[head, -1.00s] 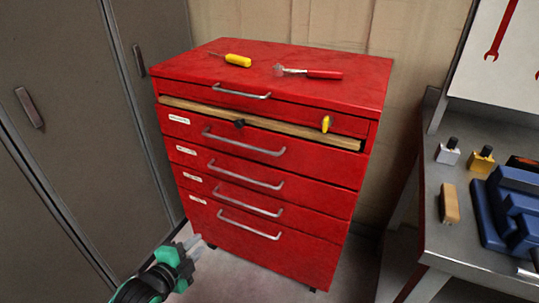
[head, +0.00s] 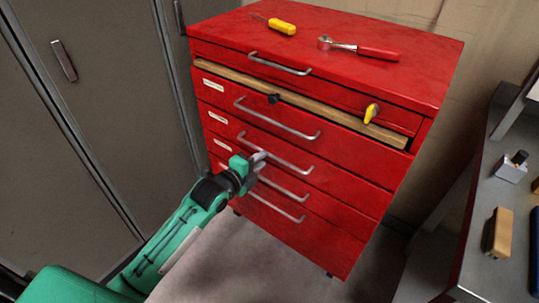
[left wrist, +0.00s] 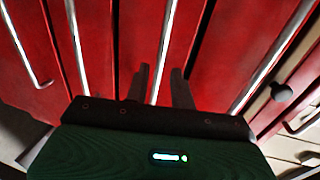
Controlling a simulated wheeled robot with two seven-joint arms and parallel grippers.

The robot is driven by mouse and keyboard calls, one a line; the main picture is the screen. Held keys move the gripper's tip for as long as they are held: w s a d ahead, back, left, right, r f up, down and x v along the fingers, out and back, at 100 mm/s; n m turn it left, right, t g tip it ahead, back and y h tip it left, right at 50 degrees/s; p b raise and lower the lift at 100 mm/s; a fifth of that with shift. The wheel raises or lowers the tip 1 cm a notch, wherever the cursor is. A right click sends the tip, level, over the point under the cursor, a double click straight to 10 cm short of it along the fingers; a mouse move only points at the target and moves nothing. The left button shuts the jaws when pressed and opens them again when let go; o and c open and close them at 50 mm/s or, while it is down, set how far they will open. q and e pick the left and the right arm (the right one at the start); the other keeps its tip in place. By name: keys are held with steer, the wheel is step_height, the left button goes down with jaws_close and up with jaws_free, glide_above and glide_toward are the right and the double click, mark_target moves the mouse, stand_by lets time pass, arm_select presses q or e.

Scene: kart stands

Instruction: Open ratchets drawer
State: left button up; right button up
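The red tool cabinet (head: 330,185) has several drawers with silver bar handles, all looking shut. Small white labels sit at their left ends, too small to read. My left gripper (head: 257,158) is in front of the cabinet, near the left part of the handle (head: 285,155) of the second drawer below the wooden board. In the left wrist view my gripper's two dark fingers (left wrist: 161,85) are apart, with that handle (left wrist: 163,45) running between them. I cannot tell how deep the handle sits between them. My right gripper is out of view.
A yellow screwdriver (head: 282,26) and a red-handled ratchet (head: 360,48) lie on the cabinet top. A black knob (head: 273,99) and a yellow key-like piece (head: 371,112) are on its front. Grey lockers (head: 85,110) stand left, a grey workbench (head: 500,240) right.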

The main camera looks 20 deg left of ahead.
arm_select(q)
steer(key=x, duration=0.5)
jaws_close()
